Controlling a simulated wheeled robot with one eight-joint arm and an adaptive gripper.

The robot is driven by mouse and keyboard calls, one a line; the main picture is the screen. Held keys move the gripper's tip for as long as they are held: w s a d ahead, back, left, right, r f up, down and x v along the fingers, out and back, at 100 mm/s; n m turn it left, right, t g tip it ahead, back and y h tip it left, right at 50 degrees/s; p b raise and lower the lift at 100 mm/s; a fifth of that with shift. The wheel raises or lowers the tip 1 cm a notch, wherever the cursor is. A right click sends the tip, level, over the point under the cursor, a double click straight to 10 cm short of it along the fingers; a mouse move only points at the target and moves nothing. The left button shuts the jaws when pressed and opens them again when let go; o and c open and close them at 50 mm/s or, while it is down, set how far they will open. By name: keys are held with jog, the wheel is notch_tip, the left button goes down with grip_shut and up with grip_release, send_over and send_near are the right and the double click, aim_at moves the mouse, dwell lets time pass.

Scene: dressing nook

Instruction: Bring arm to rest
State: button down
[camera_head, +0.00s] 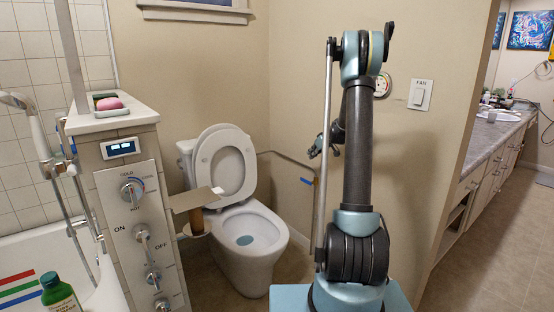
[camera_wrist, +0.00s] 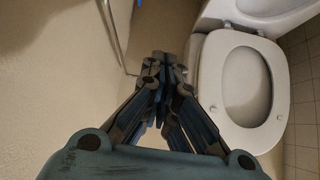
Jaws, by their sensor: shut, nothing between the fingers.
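My arm stands raised in the right half of the head view, with its upper link upright and its elbow near the top. My gripper (camera_head: 318,148) shows partly behind the upright link, in front of the beige wall. In the wrist view my gripper (camera_wrist: 162,62) points away from the camera, its fingertips together and nothing between them. The toilet (camera_wrist: 240,85) lies to the right of the fingers in that view, apart from them. The toilet also shows in the head view (camera_head: 250,240), left of my arm, with its lid up.
A tiled partition (camera_head: 110,190) with knobs stands at left, a pink soap (camera_head: 109,103) on top. A bathtub (camera_head: 85,285) and a green bottle (camera_head: 60,295) are at lower left. A metal rail (camera_head: 295,160) runs along the wall. A counter (camera_head: 485,145) and open floor (camera_head: 500,255) lie right.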

jog(key=s+a+r+m+g+h, duration=0.1)
jog(key=s+a+r, duration=0.15)
jog(key=s, duration=0.75)
jog(key=s+a+r+m+g, duration=0.1)
jog(key=s+r, duration=0.3)
jog(key=s, duration=0.7)
jog(key=s+a+r+m+g+h, duration=0.1)
jog(key=s+r, duration=0.2)
jog(key=s, duration=0.7)
jog(key=s+f+m+h, duration=0.1)
jog(key=s+f, duration=0.2)
jog(key=s, duration=0.7)
jog(key=s+d+f+m+g+h, duration=0.1)
jog(key=s+f, duration=0.3)
jog(key=s, duration=0.6)
jog(key=s+d+f+m+g+h, duration=0.1)
jog(key=s+f, duration=0.2)
jog(key=s, duration=0.6)
jog(key=shift+s+d+f, duration=0.25)
jog(key=shift+s+f, duration=0.1)
jog(key=shift+s, duration=0.05)
jog(key=shift+w+f, duration=0.2)
jog(key=shift+w, duration=0.2)
